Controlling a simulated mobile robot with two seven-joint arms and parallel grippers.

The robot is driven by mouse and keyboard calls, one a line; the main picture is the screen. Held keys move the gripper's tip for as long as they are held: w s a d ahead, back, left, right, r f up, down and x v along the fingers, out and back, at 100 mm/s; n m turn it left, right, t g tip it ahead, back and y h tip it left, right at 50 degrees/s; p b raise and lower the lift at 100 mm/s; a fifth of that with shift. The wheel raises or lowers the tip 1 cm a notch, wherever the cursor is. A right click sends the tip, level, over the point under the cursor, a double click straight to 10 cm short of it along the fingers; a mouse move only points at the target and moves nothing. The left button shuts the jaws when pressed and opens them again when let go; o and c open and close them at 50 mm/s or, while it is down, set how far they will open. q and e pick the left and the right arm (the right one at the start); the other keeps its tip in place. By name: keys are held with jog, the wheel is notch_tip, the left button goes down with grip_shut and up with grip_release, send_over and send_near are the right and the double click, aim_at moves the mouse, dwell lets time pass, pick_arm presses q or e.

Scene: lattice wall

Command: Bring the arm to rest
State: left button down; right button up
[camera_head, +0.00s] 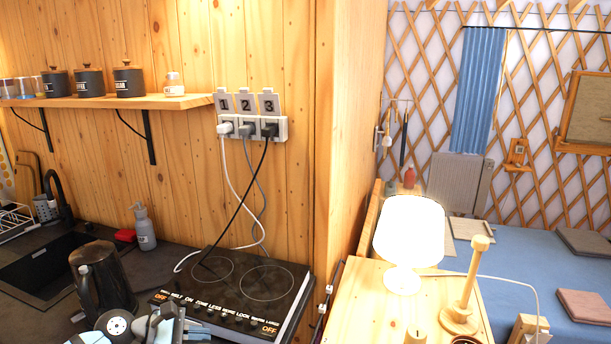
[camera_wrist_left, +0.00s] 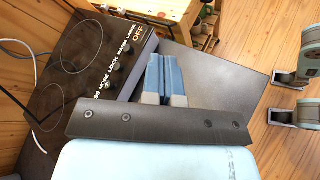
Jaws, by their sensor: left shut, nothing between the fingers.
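My left gripper (camera_head: 167,322) is at the bottom edge of the head view, in front of the black cooktop (camera_head: 262,281). Its blue-grey fingers (camera_wrist_left: 165,82) are together and empty in the left wrist view, seen over the dark countertop. The cooktop (camera_wrist_left: 88,65) lies beside them on the left in that view. Most of my left arm is below the head view. My right gripper does not show in the head view.
A dark kettle (camera_head: 101,277) stands close to the left gripper, left of the cooktop. A power strip (camera_head: 252,128) with cords hangs on the wall above. A wooden stand (camera_head: 467,292) and a lamp (camera_head: 408,232) are to the right. Floor (camera_wrist_left: 270,150) shows past the counter edge.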

pick_arm(q)
jog(key=s+d+f+n+t+h, duration=0.25)
jog(key=s+d+n, duration=0.3)
jog(key=n, duration=0.45)
jog(key=s+a+f+m+t+y, duration=0.1)
jog(key=s+f+m+y, duration=0.5)
jog(key=s+m, duration=0.5)
jog(key=s+f+m+t+y+p, duration=0.1)
jog(key=s+f+m+y, duration=0.4)
jog(key=s+f+m, duration=0.5)
jog(key=f+m+t, duration=0.1)
jog(key=m, duration=0.7)
jog(key=shift+s+a+f+y, duration=0.3)
jog(key=shift+s+a+y, duration=0.05)
jog(key=shift+s+a, duration=0.05)
